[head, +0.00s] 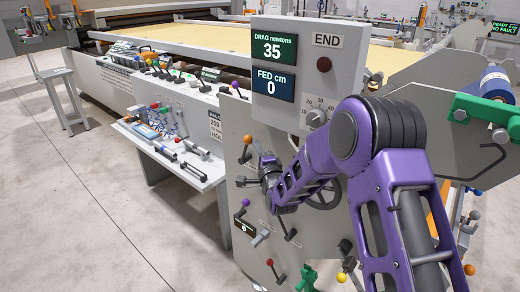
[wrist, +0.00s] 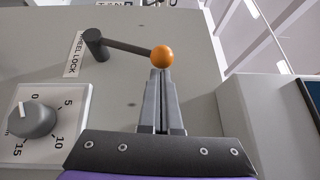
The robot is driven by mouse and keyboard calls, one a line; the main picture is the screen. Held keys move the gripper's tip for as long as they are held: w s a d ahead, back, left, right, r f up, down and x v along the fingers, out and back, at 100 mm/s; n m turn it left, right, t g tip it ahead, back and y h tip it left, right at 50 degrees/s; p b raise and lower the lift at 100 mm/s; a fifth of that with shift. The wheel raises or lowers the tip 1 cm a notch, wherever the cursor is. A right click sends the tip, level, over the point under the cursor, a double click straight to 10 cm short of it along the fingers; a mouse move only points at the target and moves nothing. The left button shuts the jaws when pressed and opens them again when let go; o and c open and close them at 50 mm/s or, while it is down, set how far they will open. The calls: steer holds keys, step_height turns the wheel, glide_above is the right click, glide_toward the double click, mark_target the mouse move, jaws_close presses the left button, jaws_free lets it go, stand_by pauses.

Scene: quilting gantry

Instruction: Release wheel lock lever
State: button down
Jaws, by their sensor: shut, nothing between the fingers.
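The wheel lock lever (wrist: 125,46) is a dark arm with an orange ball at its end. It runs from a dark pivot at the left to the ball (wrist: 162,56) at the right, nearly level in the wrist view. A label reading WHEEL LOCK stands beside the pivot. My gripper (wrist: 160,74) is shut and empty, its fingertips just below the ball in the picture; I cannot tell whether they touch it. In the head view the orange ball (head: 247,139) shows on the grey panel, just up and left of my gripper (head: 260,155).
A dial (wrist: 32,118) numbered 0 to 15 sits at lower left of the wrist view. The grey panel (head: 238,115) carries several other levers, including a purple-knobbed one (head: 245,202) and a red-knobbed one (head: 270,263). The display above reads DRAG 35 and FED 0.

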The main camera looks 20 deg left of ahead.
steer(key=shift+w+a+r+n+g+h+p, duration=0.45)
steer(key=shift+w+a+n+g+h+p, duration=0.3)
steer(key=shift+a, duration=0.7)
steer(key=shift+w+a+r+n+g+h+p, duration=0.4)
steer(key=shift+a+g+p, duration=0.4)
steer(key=shift+a, duration=0.65)
steer(key=shift+w+a+r+n+g+h+p, duration=0.55)
steer(key=shift+a+p, duration=0.4)
steer(key=shift+a, duration=0.6)
steer(key=shift+r, duration=0.1)
